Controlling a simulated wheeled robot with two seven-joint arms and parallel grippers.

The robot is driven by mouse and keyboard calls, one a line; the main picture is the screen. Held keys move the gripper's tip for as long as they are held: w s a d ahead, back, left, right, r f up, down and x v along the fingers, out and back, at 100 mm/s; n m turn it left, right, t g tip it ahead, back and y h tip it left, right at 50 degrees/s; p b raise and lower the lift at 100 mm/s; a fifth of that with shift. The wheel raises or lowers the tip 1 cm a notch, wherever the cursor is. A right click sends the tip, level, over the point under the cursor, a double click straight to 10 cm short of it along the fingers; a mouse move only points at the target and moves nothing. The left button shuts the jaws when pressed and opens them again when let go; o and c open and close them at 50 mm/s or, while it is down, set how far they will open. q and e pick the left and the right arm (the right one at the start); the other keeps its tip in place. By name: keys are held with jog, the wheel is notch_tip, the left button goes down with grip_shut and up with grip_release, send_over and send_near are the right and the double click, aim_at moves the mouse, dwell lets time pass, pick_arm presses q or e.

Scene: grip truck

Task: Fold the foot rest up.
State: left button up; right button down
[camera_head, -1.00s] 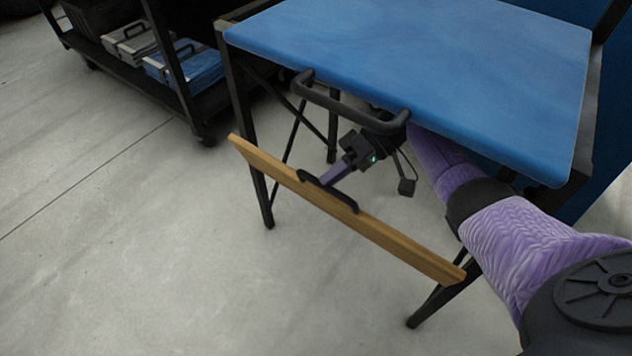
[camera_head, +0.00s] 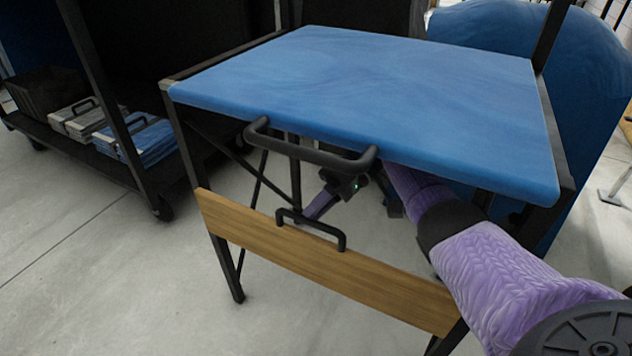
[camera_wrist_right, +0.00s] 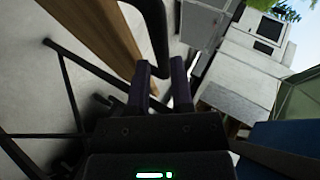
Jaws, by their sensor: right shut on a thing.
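The foot rest is a wooden board (camera_head: 330,265) hung between the front legs below the blue seat (camera_head: 380,95), its broad face turned toward the head camera. It has a black handle (camera_head: 312,228) at its upper edge. My right arm reaches in under the seat from the right. My right gripper (camera_head: 312,212) is behind the board's top edge, shut on the foot rest's handle. In the right wrist view its fingers (camera_wrist_right: 160,85) are at a black bar (camera_wrist_right: 155,35), beside the wooden board (camera_wrist_right: 95,40). The exact contact is partly hidden. My left gripper is out of view.
A black bar handle (camera_head: 310,150) sticks out from the seat's front edge, just above my right gripper. Dark legs and cross braces stand around the arm. A black shelf cart (camera_head: 135,170) with cases stands at left. The floor in front is clear.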

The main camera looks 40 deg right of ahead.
jog(key=shift+s+f, duration=0.15)
jog(key=shift+f, duration=0.5)
jog(key=c, duration=0.9)
grip_release()
jog(key=shift+c, duration=0.2)
jog(key=shift+o, duration=1.2)
jog(key=shift+d+f, duration=0.1)
jog(key=shift+f, duration=0.05)
jog(key=shift+o, duration=0.4)
jog(key=shift+r, duration=0.2)
jog(key=shift+w+r, duration=0.2)
